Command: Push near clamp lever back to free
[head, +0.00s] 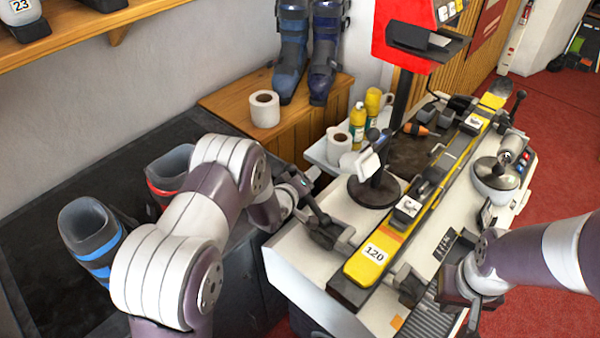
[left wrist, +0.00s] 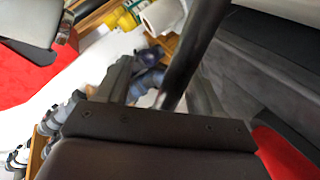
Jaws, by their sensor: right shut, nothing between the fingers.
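A yellow and black ski (head: 372,253) marked 120 lies along the bench, its near end held between dark clamp parts. The near clamp (head: 328,233) sits at the ski's left side, with a black lever (head: 318,211) rising up and to the left from it. My left gripper (head: 298,187) is at the upper end of this lever. In the left wrist view its fingers are apart, and a dark bar (left wrist: 197,45), seemingly the lever, passes by them; contact is unclear. My right gripper (head: 455,292) is shut and empty at the bench's right side, right of the ski.
A round metal-topped device (head: 492,175) stands on the right. Boots (head: 90,238) stand on the dark counter under my left arm.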

